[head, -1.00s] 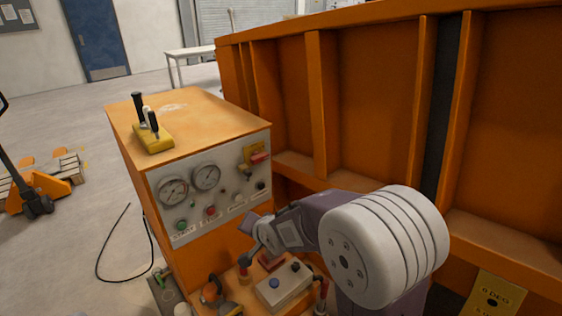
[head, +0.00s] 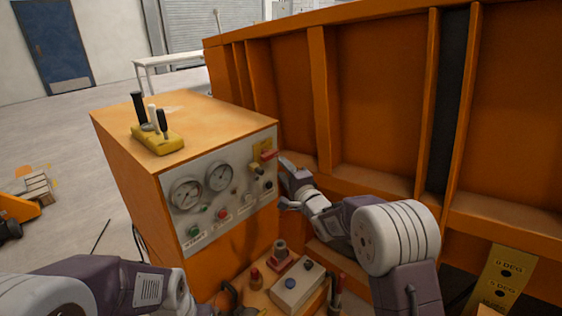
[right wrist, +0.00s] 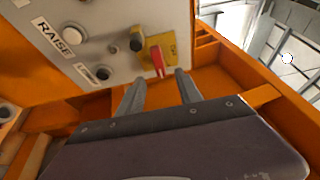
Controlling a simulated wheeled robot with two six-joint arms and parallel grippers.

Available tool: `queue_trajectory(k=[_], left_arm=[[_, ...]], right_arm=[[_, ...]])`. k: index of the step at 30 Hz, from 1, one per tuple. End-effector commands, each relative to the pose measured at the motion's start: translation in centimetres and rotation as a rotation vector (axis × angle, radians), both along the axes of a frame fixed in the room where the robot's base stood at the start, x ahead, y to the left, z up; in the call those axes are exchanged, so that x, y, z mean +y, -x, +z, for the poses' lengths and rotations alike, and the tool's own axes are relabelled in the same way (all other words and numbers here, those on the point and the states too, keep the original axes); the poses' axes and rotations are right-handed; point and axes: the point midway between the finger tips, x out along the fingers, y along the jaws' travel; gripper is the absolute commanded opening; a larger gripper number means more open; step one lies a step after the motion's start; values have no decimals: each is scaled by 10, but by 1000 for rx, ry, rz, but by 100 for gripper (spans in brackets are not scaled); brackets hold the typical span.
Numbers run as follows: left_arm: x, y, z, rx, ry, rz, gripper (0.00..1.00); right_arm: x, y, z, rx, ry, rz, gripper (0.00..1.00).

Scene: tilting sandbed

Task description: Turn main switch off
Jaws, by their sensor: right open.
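The main switch (head: 268,156) is a red handle on a yellow plate at the upper right corner of the grey control panel (head: 207,222). In the right wrist view the red handle (right wrist: 158,61) hangs down from the yellow plate, tilted slightly. My right gripper (head: 284,186) is open and empty, just right of the panel and a little below the switch. In the right wrist view its two fingers (right wrist: 160,80) point up toward the handle, one to each side below it, with nothing between them. My left arm enters at the lower left; its gripper is out of frame.
The orange cabinet carries gauges (head: 186,194), buttons and a yellow lever block (head: 157,138). A control box (head: 298,287) sits on the ledge below. The ribbed orange wall (head: 375,105) rises close behind my right arm.

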Motion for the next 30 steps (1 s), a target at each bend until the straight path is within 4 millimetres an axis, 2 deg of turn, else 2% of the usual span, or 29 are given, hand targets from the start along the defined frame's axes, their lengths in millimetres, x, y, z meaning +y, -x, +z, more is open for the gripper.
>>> queue_trajectory(k=[7, 15, 21, 30], left_arm=[[0, 0, 2, 0, 0, 0, 0], [0, 0, 17, 0, 0, 0, 0], [0, 0, 22, 0, 0, 0, 0], [0, 0, 23, 0, 0, 0, 0]], right_arm=[[5, -7, -2, 4, 2, 4, 42], [25, -54, -1, 4, 1, 3, 42], [34, -77, -2, 4, 2, 3, 42], [37, -83, -3, 4, 1, 2, 42]])
